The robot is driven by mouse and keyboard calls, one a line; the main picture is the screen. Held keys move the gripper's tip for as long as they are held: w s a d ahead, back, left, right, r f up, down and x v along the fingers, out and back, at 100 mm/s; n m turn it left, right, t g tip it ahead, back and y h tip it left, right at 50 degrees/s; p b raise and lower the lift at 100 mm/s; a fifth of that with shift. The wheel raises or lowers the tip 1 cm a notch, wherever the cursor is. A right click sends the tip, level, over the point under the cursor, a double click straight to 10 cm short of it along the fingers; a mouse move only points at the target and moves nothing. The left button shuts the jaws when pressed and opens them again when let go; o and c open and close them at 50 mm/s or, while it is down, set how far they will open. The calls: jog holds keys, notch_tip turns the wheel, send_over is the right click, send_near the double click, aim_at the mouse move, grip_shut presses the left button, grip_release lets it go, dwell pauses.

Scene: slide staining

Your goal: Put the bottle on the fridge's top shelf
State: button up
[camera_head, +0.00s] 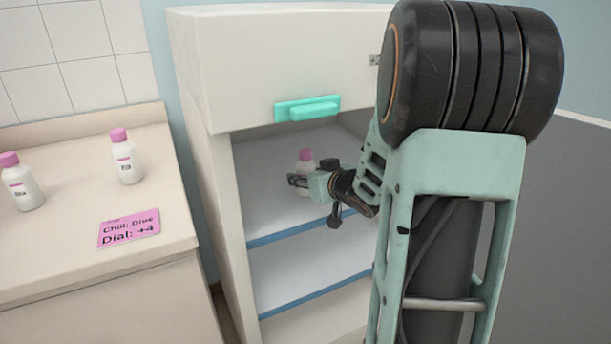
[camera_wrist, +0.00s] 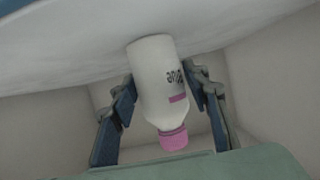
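A white bottle (camera_wrist: 156,85) with a pink cap and dark lettering stands between the fingers of my gripper (camera_wrist: 160,92) in the wrist view, where the picture is upside down. In the head view my gripper (camera_head: 298,181) is inside the open fridge (camera_head: 215,160), above the top shelf (camera_head: 275,215), and partly hides the bottle (camera_head: 306,156).
Two similar pink-capped bottles, one (camera_head: 22,185) at the left and another (camera_head: 126,160), stand on the counter (camera_head: 60,250) beside a pink note (camera_head: 129,228). A lower shelf (camera_head: 300,275) has a blue edge. A teal handle (camera_head: 308,108) sits above the opening.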

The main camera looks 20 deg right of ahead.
jog(key=shift+o, duration=0.8)
jog(key=shift+r, duration=0.3)
jog(key=p+v, duration=0.4)
jog(key=v, duration=0.7)
jog(key=shift+w, duration=0.1)
jog(key=shift+s+r, duration=0.1)
jog(key=shift+s, duration=0.45)
jog(key=shift+d, duration=0.1)
